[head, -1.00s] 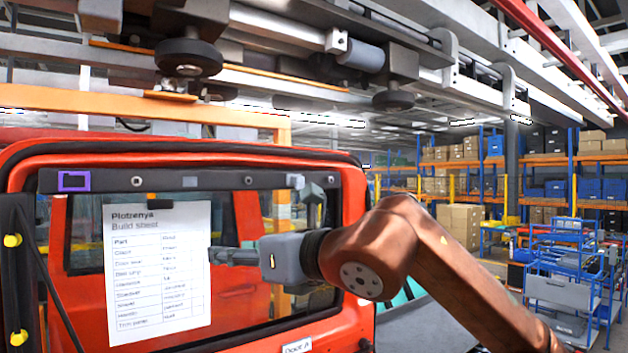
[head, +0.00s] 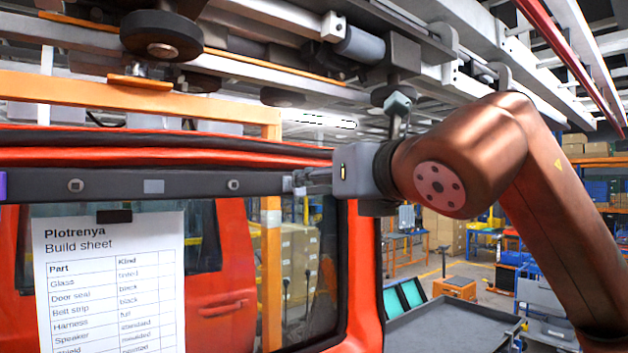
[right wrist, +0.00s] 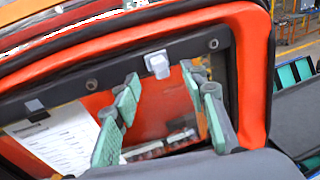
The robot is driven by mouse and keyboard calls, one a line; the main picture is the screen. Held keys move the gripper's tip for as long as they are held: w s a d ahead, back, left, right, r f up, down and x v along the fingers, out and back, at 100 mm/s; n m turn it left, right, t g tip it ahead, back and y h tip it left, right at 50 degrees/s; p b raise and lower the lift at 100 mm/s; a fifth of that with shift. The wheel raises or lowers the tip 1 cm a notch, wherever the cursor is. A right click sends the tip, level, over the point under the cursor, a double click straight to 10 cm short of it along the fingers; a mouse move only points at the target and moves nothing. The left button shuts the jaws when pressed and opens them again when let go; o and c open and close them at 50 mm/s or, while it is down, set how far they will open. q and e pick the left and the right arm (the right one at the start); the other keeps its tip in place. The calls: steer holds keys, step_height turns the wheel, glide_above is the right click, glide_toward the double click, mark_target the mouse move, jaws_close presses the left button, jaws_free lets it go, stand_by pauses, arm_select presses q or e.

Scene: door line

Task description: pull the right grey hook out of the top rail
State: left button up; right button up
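The top rail (head: 118,187) is a dark bar along the top of the red door's window opening. The right grey hook (head: 287,184) is a small light grey piece near the rail's right end, partly hidden by my gripper in the head view. It shows clearly in the right wrist view (right wrist: 158,65), on the rail. My right gripper (right wrist: 160,74) is open, its two green-padded fingers on either side of the hook's line, with a gap to each. In the head view the right gripper (head: 306,181) comes from the right at rail height.
A white build sheet (head: 108,280) hangs below the rail. The rail also carries a grey square (head: 153,186) and round holes. The red door frame (head: 362,290) stands close below my right wrist. An overhead conveyor with a black wheel (head: 160,36) runs above.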

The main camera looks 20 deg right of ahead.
mark_target(287, 181)
steer(key=w+a+p, duration=0.1)
steer(key=w+p, duration=0.1)
steer(key=w, duration=0.5)
steer(key=shift+a+f+p, duration=0.15)
steer(key=shift+f+p, duration=0.05)
steer(key=shift+p, duration=0.1)
steer(key=shift+s, duration=0.1)
steer(key=c, duration=0.5)
steer(key=shift+c, duration=0.9)
steer(key=c, duration=0.3)
jaws_close()
steer(key=shift+o, duration=1.5)
jaws_free()
arm_select(q)
steer(key=shift+s+r, duration=1.3)
steer(key=shift+s, duration=0.3)
arm_select(e)
jaws_close()
